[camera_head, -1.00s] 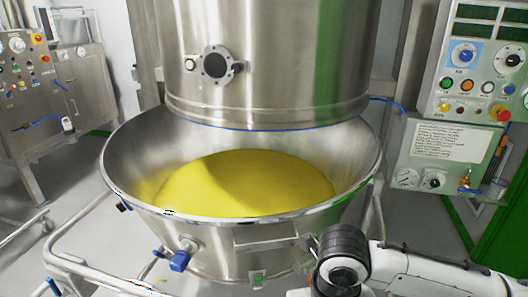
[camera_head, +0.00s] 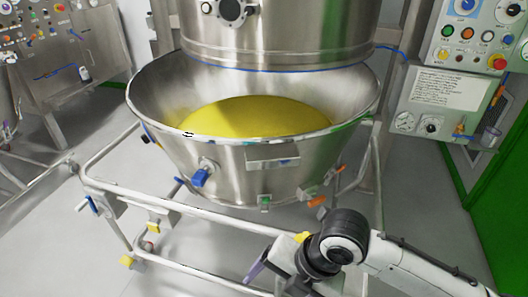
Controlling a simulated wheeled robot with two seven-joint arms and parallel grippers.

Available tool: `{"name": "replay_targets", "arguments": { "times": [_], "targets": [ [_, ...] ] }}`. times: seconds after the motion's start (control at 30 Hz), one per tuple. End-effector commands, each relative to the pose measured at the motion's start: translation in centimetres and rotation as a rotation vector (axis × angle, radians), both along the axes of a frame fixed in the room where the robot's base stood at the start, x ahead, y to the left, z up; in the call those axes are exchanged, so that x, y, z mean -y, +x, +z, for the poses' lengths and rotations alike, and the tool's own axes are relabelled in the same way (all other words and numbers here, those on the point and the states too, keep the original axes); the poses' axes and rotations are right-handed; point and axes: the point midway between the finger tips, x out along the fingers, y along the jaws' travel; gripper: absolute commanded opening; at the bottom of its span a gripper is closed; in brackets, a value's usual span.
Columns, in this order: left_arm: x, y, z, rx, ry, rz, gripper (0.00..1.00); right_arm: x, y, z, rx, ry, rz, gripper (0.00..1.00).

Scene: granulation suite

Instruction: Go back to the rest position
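My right arm comes in from the lower right. Its white link and black joint show below and in front of the steel bowl (camera_head: 225,165). The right gripper (camera_head: 270,268) is only partly visible near the bottom edge, at the cart frame. I cannot make out its fingers clearly or tell whether they hold anything. The bowl holds yellow material (camera_head: 255,117) and has a box-shaped bracket (camera_head: 272,156) on its front, apart from my arm. My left gripper is not in view.
The bowl's tubular cart frame (camera_head: 200,218) spans the lower middle, with a blue knob (camera_head: 200,177) on the bowl. A steel column (camera_head: 275,35) stands above it. A control panel (camera_head: 480,40) is at right, a steel cabinet (camera_head: 70,50) at left. Grey floor is open at lower left.

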Motion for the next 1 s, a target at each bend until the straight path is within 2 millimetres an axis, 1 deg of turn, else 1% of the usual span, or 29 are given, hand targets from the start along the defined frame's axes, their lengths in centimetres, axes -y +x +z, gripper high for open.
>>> {"name": "replay_targets", "arguments": {
  "times": [0.03,0.1,0.17,0.2,0.27,0.3,0.37,0.4,0.47,0.53,0.57,0.6,0.67,0.7,0.8,0.83,0.9,1.0],
  "targets": [
    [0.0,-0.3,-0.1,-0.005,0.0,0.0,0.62,-1.0,-0.2,-0.7,-0.026,0.057,-0.084,0.83],
    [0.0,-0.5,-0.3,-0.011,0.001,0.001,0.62,-2.3,-0.1,-1.4,-0.06,0.146,-0.23,0.83],
    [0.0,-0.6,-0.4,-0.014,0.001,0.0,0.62,-3.2,0.2,-2.0,-0.1,0.236,-0.384,0.83],
    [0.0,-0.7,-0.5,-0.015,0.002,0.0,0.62,-3.7,0.5,-2.6,-0.132,0.298,-0.504,0.83],
    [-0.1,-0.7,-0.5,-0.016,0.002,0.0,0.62,-3.8,0.8,-3.6,-0.187,0.392,-0.693,0.83],
    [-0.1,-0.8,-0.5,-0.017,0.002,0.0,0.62,-3.7,1.1,-4.4,-0.223,0.452,-0.819,0.83],
    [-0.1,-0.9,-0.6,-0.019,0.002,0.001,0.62,-2.9,1.3,-5.6,-0.274,0.534,-1.008,0.83],
    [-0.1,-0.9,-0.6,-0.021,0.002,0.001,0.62,-2.0,1.3,-6.7,-0.309,0.583,-1.135,0.83],
    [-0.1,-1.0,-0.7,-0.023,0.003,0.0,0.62,-0.4,0.9,-8.3,-0.354,0.654,-1.321,0.83],
    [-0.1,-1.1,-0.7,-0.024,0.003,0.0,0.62,2.1,0.1,-10.4,-0.397,0.726,-1.534,0.83],
    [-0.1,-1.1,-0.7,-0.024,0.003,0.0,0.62,3.3,-0.5,-11.4,-0.409,0.755,-1.62,0.83],
    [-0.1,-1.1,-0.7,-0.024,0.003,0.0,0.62,4.9,-1.4,-12.5,-0.423,0.788,-1.727,0.83],
    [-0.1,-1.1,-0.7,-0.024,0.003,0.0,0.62,7.3,-2.9,-14.1,-0.434,0.832,-1.872,0.83],
    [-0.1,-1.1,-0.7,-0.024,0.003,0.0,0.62,8.9,-3.9,-15.0,-0.437,0.857,-1.952,0.83],
    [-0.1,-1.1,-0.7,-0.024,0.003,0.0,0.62,11.9,-6.4,-16.6,-0.434,0.903,-2.104,0.83],
    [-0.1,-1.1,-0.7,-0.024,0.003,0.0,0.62,12.5,-7.0,-16.9,-0.431,0.913,-2.134,0.83],
    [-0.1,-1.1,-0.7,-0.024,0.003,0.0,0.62,13.7,-8.0,-17.3,-0.428,0.932,-2.186,0.83],
    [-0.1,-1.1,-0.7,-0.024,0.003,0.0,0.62,14.3,-8.5,-17.6,-0.425,0.942,-2.216,0.83]
  ]
}}
